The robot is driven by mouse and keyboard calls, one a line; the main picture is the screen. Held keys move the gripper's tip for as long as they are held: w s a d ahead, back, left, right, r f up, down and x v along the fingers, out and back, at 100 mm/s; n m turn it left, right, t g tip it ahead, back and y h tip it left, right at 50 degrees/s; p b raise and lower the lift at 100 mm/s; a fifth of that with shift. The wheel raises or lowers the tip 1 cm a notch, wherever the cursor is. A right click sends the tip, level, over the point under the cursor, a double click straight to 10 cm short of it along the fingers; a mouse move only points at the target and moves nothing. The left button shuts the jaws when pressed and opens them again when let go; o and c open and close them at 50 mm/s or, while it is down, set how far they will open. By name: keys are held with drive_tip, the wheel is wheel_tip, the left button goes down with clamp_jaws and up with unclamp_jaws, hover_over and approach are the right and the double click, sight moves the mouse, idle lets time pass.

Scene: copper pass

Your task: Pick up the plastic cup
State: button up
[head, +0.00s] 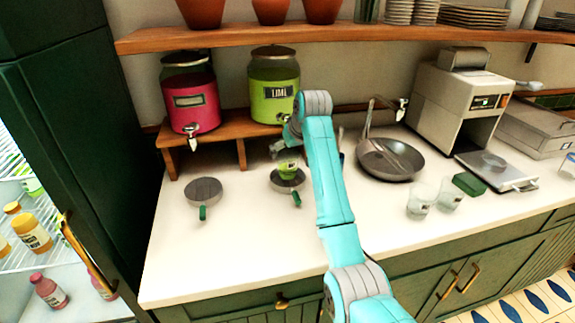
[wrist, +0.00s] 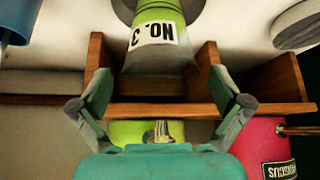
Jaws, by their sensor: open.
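A small green cup (head: 288,168) stands upright on a round grey disc with a green handle (head: 287,184), below the lime dispenser. In the wrist view the green cup (wrist: 157,28) shows a white label reading "NO. 3", upside down. My gripper (wrist: 163,104) is open and empty, its two fingers spread wide. The cup appears ahead of and between the fingers, apart from them. In the head view my arm hides part of the counter beside the cup, and the gripper is small and partly hidden behind the arm.
A wooden stand (head: 225,128) holds a pink dispenser (head: 188,95) and a lime dispenser (head: 273,80) behind the cup. A pan (head: 390,158) and two clear glasses (head: 421,198) are to the right. The front left counter is clear.

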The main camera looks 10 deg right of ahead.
drive_tip(key=shift+w+a+f, duration=0.1)
drive_tip(key=shift+w+f, duration=0.25)
drive_tip(key=shift+f, duration=0.2)
drive_tip(key=c, duration=1.2)
drive_tip(key=shift+o, duration=0.2)
drive_tip(key=shift+r, duration=0.1)
